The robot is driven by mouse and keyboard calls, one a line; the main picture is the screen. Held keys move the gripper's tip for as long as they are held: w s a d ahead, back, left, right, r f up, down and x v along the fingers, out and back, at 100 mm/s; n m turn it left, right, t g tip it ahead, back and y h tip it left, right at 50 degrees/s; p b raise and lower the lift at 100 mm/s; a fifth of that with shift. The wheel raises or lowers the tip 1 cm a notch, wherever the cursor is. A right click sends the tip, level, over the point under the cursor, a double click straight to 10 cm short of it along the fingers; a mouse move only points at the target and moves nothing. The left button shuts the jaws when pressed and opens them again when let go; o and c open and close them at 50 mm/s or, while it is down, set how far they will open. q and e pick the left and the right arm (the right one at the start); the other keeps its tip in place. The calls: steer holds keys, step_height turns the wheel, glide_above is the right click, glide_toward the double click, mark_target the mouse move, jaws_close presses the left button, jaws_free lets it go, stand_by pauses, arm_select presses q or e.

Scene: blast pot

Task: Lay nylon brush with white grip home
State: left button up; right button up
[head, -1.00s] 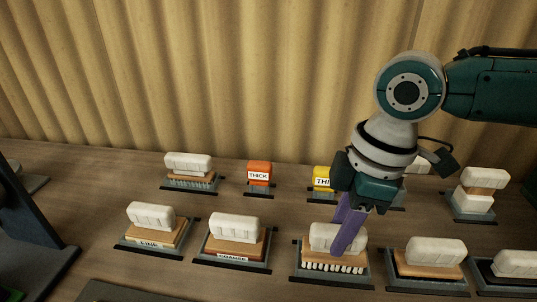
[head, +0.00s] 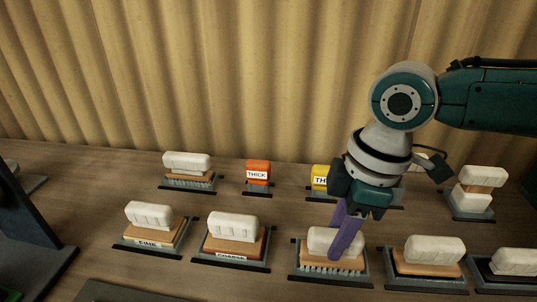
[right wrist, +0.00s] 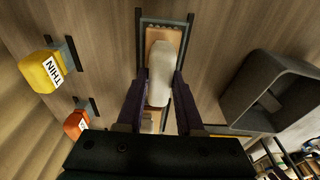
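The nylon brush (head: 347,264) has a white block grip, a wooden body and pale bristles. It is upright at its grey tray (head: 364,279) in the front row, within the tray's outline. I cannot tell whether the bristles rest on the tray floor. My right gripper (head: 342,240) comes down from above, its purple fingers on both sides of the white grip. My left gripper is out of view.
Neighbouring trays hold the FINE block (head: 150,215), the COARSE block (head: 233,227) and a wood-and-white block (head: 434,250). Behind stand another brush (head: 187,162), an orange THICK block (head: 258,171) and a yellow THIN block (head: 320,178). A dark open box (right wrist: 265,95) shows in the right wrist view.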

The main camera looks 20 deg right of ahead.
steer(key=o, duration=0.5)
steer(key=r, duration=0.3)
steer(key=d+r+p, duration=0.1)
steer(key=r, duration=0.6)
steer(key=shift+s+d, duration=0.15)
steer(key=shift+s, duration=0.25)
steer(key=shift+f, duration=0.1)
